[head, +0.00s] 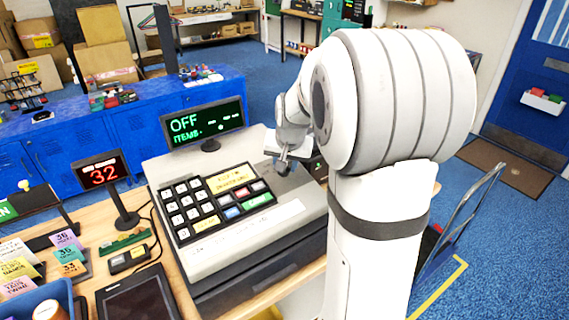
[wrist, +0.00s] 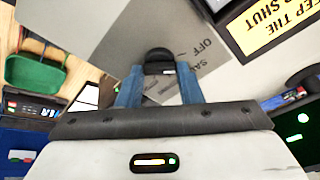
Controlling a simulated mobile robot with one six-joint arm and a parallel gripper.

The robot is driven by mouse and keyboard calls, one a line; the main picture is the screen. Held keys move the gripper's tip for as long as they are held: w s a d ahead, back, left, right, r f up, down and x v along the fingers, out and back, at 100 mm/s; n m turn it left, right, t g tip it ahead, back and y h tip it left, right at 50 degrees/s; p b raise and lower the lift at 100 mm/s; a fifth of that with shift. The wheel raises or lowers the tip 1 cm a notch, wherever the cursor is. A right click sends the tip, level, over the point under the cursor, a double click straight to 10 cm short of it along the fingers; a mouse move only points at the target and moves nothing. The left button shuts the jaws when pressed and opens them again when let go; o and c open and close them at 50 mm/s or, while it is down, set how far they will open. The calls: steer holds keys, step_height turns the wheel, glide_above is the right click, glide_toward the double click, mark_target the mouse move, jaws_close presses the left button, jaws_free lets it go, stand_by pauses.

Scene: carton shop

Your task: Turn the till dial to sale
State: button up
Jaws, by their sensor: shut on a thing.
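The till (head: 255,228) stands on the wooden counter, with a keypad on its sloped top. Its display (head: 202,123) reads OFF in green, with ITEMS below. My gripper (head: 283,160) is at the right part of the till's top. In the wrist view the black till dial (wrist: 158,54) sits between the two blue fingers of my gripper (wrist: 159,78), which is shut on it. The printed words OFF and part of SA show beside the dial; the rest of that word is hidden. In the head view my gripper and arm cover the dial.
A red number display (head: 101,173) reading 32 stands left of the till. A dark tablet (head: 138,293), a blue tray (head: 45,303) and coloured cards (head: 70,252) lie at the counter's left. A metal hand truck (head: 462,225) stands at the right.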

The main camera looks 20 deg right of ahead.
steer(key=m+h+b, duration=0.1)
steer(key=m+b, duration=0.1)
steer(key=m, duration=0.3)
steer(key=shift+m+g, duration=0.3)
steer(key=shift+g, duration=0.1)
stand_by(0.3)
steer(key=o, duration=1)
steer(key=b+v, duration=0.1)
steer(key=v, duration=0.7)
steer(key=shift+f, duration=0.1)
